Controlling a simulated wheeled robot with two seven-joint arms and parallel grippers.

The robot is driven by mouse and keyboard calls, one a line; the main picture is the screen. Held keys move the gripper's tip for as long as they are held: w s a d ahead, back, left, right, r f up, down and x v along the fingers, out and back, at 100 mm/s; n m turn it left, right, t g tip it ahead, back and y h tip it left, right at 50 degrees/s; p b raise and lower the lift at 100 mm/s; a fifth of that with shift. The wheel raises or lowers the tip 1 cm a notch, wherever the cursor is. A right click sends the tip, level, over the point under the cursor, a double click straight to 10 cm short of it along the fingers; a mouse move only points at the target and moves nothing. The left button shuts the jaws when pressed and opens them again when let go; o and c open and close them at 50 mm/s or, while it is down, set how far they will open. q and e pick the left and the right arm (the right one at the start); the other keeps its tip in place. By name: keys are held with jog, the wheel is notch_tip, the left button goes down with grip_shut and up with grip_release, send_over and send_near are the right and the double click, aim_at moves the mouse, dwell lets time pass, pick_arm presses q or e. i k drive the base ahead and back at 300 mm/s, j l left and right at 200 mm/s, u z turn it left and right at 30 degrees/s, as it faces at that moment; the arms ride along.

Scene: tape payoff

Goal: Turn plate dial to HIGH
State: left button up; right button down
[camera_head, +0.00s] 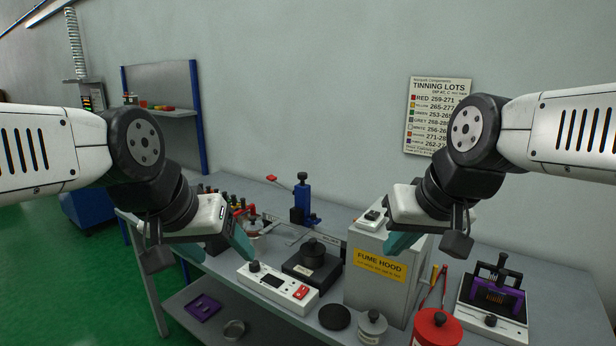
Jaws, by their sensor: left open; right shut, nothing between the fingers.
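A white control box (276,291) lies near the bench's front edge in the head view, with a dark display and a red switch. A black dial knob (254,267) stands on its left end; its pointer setting is too small to read. A dark square plate (312,268) with a round black piece on top sits behind the box. My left gripper (215,250) is open, with one teal finger just left of and above the knob, apparently apart from it. My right gripper (401,244) is shut and empty beside the fume hood box; its fingers are partly hidden.
The fume hood box (375,282) stands right of the plate. A red container (437,328), a grey lidded pot (371,325) and a black disc (334,317) are at the front. A blue device (302,203) and bottles stand behind. A purple-framed fixture (494,300) is far right.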

aim_at(491, 321)
jog(key=z, duration=1.5)
